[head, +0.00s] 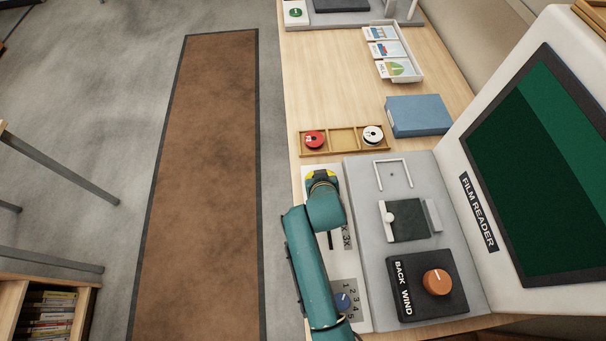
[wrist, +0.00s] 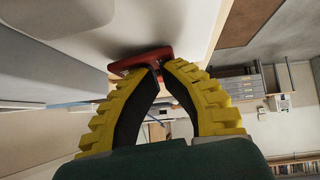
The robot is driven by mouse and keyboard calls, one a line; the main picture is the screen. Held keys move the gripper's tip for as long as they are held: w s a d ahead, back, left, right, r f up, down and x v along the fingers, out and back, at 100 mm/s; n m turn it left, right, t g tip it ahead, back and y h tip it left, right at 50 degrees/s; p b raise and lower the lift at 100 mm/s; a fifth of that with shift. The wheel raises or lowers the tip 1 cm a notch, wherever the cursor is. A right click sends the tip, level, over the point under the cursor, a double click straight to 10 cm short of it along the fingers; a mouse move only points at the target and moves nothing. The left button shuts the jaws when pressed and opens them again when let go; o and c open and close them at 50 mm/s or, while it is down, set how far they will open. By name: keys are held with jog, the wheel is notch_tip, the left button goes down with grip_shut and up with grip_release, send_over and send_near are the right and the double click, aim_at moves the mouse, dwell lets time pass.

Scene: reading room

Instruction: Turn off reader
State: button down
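The film reader has a grey base (head: 362,240) and a large white hood with a dark green screen (head: 545,165). My gripper (head: 322,180) is at the left edge of the base, pointing away from the head camera; its fingertips are mostly hidden there by my arm. In the wrist view, my gripper (wrist: 161,66) has its yellow fingers close together at the tips. A red T-shaped handle (wrist: 140,58) stands at the tips, with its stem between them. The fingers look closed on the stem. The handle does not show in the head view.
The base carries a black box with an orange knob (head: 437,282) marked BACK and WIND, and a film gate (head: 408,220). A blue dial (head: 343,301) is beside my arm. Beyond are a wooden tray (head: 343,140) with reels, a blue box (head: 418,116) and a card rack (head: 392,50).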

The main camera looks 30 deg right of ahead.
jog(key=shift+s+d, duration=0.1)
jog(key=shift+d, duration=0.1)
jog(key=shift+s+d+p, duration=0.35)
jog(key=shift+d, duration=0.35)
notch_tip(320, 180, up, 5)
jog(key=p, duration=0.4)
jog(key=shift+w+a+f, duration=0.1)
jog(key=shift+a+f, duration=0.05)
jog(key=shift+f, duration=0.05)
jog(key=p+v, duration=0.2)
jog(key=v, duration=0.7)
jog(key=shift+s+a, duration=0.25)
jog(key=shift+s, duration=0.05)
jog(key=shift+r, duration=0.1)
